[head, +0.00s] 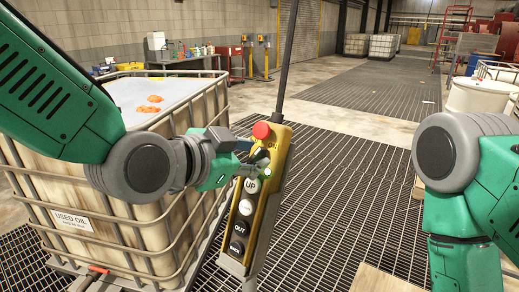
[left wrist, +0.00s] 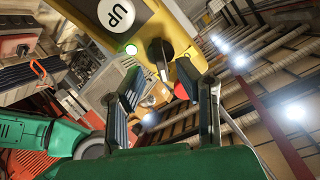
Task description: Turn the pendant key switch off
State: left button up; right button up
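The yellow pendant (head: 272,170) hangs from a dark pole. It has a red mushroom button (head: 261,130) at its top and a column of round buttons with UP, OUT and other labels below. In the left wrist view the black key switch (left wrist: 160,50) sits on the yellow face (left wrist: 190,22), beside a lit green lamp (left wrist: 130,49) and near the UP button (left wrist: 117,14). My left gripper (head: 254,160) is at the upper part of the pendant, partly covering the switch. In the wrist view its fingers (left wrist: 165,88) are apart, with the switch just beyond the tips. My right gripper is outside the view.
A caged tank (head: 70,221) labelled USED OIL stands at the left under my left arm, with orange rags (head: 149,104) on top. A white drum (head: 478,97) stands at the right. Metal grating (head: 340,190) covers the floor. The aisle behind the pendant is clear.

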pick_arm(q)
jog(key=shift+w+d+f, duration=0.2)
jog(key=shift+w+d, duration=0.2)
jog(key=shift+w, duration=0.05)
jog(key=shift+w+d+f, duration=0.1)
jog(key=shift+w+f, duration=0.1)
jog(key=shift+w, duration=0.2)
jog(key=shift+a, duration=0.3)
grip_shut()
jog(key=shift+d, duration=0.15)
